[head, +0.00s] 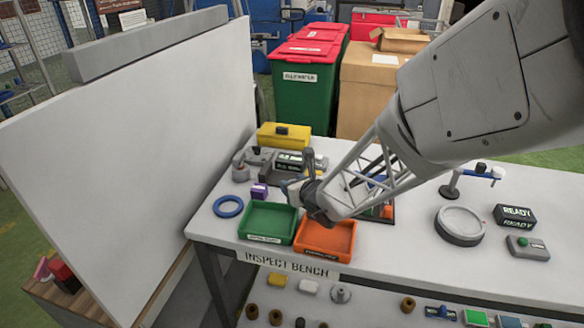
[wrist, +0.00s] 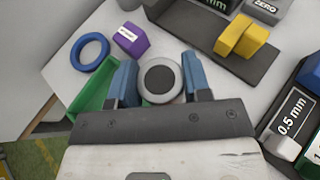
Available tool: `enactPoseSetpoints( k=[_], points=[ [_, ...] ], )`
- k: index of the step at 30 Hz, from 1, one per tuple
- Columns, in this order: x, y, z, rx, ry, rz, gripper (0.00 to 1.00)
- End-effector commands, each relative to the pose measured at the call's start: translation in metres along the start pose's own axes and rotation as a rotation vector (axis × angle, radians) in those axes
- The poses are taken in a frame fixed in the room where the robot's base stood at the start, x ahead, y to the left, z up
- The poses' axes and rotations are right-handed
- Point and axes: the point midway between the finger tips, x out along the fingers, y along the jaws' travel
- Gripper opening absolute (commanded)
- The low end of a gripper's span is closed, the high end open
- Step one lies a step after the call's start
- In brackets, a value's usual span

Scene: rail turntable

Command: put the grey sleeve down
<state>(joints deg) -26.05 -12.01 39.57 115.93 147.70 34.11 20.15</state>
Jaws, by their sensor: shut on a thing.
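The grey sleeve (wrist: 160,79) is a short round piece, seen end-on in the wrist view. My gripper (wrist: 161,80) is shut on it, one blue finger on each side. In the head view my gripper (head: 297,190) is above the back of the green tray (head: 266,238) and beside the orange tray (head: 325,256); I cannot make out the sleeve there. The green tray (wrist: 92,104) also shows beneath my left finger in the wrist view. How high the sleeve is above the bench is unclear.
A gauge with a display (head: 289,160) stands behind. A round grey dish (head: 460,223) and a READY box (head: 515,214) stand right. A white panel (head: 130,130) borders the left.

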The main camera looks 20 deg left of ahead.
Motion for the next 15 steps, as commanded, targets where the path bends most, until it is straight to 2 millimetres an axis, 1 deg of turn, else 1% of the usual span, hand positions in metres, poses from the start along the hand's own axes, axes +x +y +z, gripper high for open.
enactPoseSetpoints(
  k=[11,15],
  points=[
    [0.0008,-0.0004,0.0009,0.0,-0.001,0.0,0.11],
    [0.0062,-0.0019,0.0025,0.0,-0.001,0.0,0.11]
  ],
)
